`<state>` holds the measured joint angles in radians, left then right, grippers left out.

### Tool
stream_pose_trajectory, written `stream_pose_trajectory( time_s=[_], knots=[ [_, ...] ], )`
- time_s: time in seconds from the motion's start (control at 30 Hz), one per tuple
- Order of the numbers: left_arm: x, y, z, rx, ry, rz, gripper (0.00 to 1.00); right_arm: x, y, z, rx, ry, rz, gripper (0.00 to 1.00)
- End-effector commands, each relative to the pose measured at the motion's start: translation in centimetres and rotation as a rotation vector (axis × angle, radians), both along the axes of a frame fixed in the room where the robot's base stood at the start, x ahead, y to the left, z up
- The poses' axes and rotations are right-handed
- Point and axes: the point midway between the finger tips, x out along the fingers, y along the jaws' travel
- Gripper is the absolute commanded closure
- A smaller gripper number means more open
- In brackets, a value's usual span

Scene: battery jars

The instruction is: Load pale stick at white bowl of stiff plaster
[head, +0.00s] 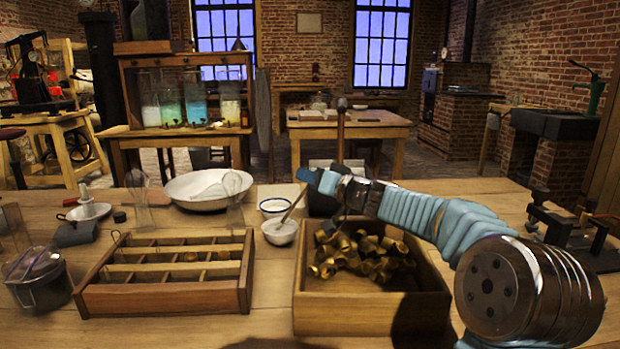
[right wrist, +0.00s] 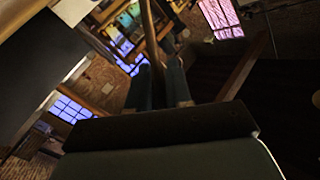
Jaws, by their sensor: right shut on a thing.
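My right gripper (head: 322,181) is shut on a brown upright stick (head: 340,135) with a dark top end, above the back of the brass-filled box. The stick also shows between the fingers in the right wrist view (right wrist: 150,42); its lower end is hidden in the head view. A small white bowl (head: 280,236) stands on the bench left of the gripper, with a thin pale stick (head: 294,207) leaning out of it. Behind it is another small white bowl (head: 273,207) with a dark rim and white contents. I cannot tell which bowl holds stiff plaster. My left gripper is out of view.
A wooden box (head: 372,316) of brass pieces lies below my right arm. A divided wooden tray (head: 160,300) is at left. A wide white basin (head: 207,200) and wire whisks stand behind it. A lidded jar (head: 38,284) is far left. A dark metal device (head: 560,225) is at right.

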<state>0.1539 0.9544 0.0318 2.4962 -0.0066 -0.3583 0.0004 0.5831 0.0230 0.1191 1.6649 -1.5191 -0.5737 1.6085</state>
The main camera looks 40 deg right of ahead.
Motion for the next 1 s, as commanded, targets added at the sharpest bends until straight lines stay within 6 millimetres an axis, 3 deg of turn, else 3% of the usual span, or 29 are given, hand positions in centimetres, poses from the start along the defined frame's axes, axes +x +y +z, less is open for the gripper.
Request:
stream_pose_trajectory(
  time_s=[0.27, 1.0],
  knots=[
    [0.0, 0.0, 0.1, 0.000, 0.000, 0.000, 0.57, 0.0, 0.0, 0.1, 0.000, 0.003, 0.002, 1.00],
    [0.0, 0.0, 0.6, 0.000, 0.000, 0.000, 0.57, 0.0, 0.0, 6.6, -0.001, 0.000, 0.001, 1.00]
  ],
)
